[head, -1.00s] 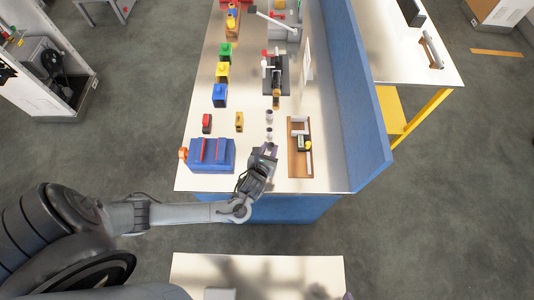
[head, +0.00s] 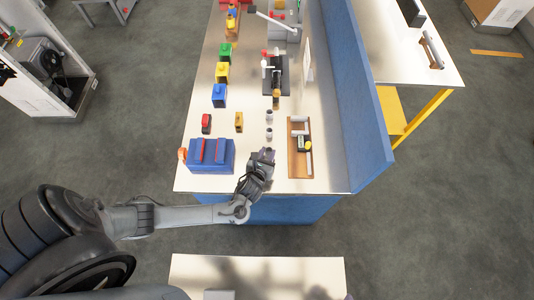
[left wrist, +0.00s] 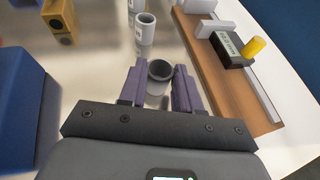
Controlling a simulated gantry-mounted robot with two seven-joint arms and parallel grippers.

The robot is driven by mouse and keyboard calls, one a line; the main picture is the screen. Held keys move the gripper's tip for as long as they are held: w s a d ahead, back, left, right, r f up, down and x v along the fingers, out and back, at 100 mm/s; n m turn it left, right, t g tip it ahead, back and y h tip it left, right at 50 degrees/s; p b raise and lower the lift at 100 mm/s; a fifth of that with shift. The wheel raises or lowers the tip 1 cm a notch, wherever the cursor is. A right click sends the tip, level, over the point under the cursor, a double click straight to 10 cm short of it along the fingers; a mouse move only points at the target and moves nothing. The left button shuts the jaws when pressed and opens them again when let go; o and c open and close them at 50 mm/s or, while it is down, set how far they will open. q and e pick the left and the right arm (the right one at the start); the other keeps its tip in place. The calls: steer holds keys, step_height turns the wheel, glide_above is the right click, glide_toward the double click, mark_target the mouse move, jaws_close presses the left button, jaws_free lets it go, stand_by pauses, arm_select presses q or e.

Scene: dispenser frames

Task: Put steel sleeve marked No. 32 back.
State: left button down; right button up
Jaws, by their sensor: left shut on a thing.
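My left gripper (head: 266,156) is over the near end of the bench, and its purple fingers show in the left wrist view (left wrist: 159,72). It is shut on a grey steel sleeve (left wrist: 157,86), held upright with its open top visible between the fingers. I cannot read a number on it. Two more grey sleeves stand upright in a row beyond it, a nearer one (head: 269,133) and a farther one (head: 269,115). They also show in the left wrist view, the nearer one (left wrist: 146,30) and the farther one (left wrist: 136,6). My right gripper is not in view.
Right of the gripper lies a wooden tray (head: 292,168) with a dark labelled block (left wrist: 228,48) and a yellow cylinder (left wrist: 254,46). A blue box (head: 225,165) stands to the left. A yellow block (head: 239,122) and a blue wall (head: 352,110) are nearby.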

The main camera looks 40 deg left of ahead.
arm_select(q)
steer(key=c, duration=0.8)
jaws_free()
